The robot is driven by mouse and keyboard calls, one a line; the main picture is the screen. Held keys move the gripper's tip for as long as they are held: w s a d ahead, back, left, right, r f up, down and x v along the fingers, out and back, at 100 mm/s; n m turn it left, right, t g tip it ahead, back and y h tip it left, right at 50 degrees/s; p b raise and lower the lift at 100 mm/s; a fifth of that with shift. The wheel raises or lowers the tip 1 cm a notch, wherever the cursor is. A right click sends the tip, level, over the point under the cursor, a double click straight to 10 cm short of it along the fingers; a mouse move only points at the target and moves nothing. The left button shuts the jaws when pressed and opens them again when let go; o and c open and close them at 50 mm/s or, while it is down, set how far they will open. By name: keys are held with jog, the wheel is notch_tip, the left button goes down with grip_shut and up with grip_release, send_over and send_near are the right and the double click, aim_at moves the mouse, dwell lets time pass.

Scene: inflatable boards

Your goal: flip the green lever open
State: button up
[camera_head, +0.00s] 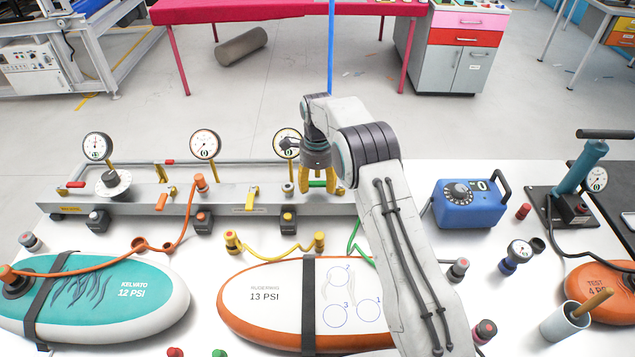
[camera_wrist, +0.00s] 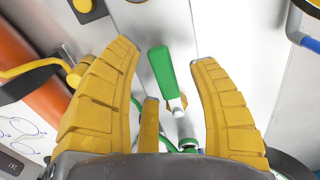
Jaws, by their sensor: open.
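The green lever (camera_wrist: 162,72) shows between the open fingers of my gripper (camera_wrist: 165,75) in the wrist view. Its green handle joins a pale metal stem, with a green ring lower down. In the head view the green lever (camera_head: 318,184) is a small green bar between the yellow fingers of my gripper (camera_head: 318,200), at the right part of the grey manifold rail (camera_head: 225,199). My gripper points down and is open around the lever. I cannot tell whether a finger touches it. My arm hides the rail's right end.
Red (camera_head: 75,184), orange (camera_head: 163,200) and yellow (camera_head: 252,198) levers sit along the rail, with gauges (camera_head: 205,144) above. Inflatable boards (camera_head: 265,297) lie in front. A blue pump box (camera_head: 468,212) stands right of my arm. Hoses cross the table.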

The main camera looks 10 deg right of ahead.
aim_at(317, 184)
jog(key=shift+r, duration=0.1)
notch_tip(317, 184, up, 12)
dwell(0.7)
dwell(0.5)
